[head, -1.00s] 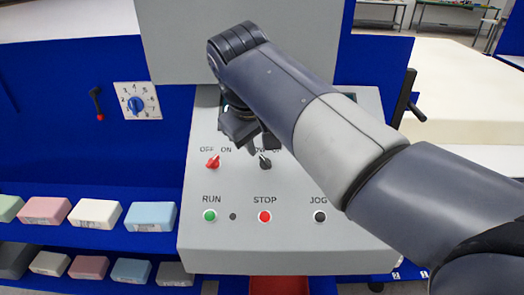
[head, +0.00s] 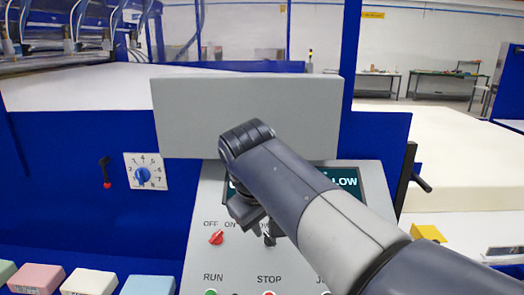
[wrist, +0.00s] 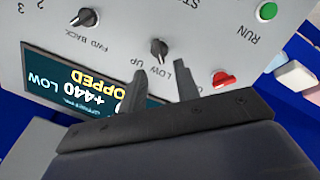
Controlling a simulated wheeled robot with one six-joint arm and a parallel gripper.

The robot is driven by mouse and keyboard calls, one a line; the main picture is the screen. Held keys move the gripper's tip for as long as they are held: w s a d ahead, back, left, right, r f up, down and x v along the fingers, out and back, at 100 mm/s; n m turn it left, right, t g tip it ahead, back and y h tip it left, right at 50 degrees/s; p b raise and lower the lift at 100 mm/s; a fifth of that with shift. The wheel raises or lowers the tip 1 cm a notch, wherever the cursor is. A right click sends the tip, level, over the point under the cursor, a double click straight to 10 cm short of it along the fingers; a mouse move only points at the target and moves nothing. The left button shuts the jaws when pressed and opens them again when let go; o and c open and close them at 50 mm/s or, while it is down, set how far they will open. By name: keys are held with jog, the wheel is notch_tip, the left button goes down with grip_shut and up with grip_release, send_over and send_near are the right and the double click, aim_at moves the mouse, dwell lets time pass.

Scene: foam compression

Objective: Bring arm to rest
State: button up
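Foam blocks (head: 92,282) lie at lower left. A blue dial (head: 143,175) and a black lever (head: 105,172) are on the blue wall. A black handle (head: 422,183) sticks out right of the panel. A large pale foam block (head: 460,150) lies further right.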

aim_at(268, 239)
jog(key=x, duration=0.6)
jog(key=shift+w, duration=0.1)
jog(key=shift+m, duration=0.3)
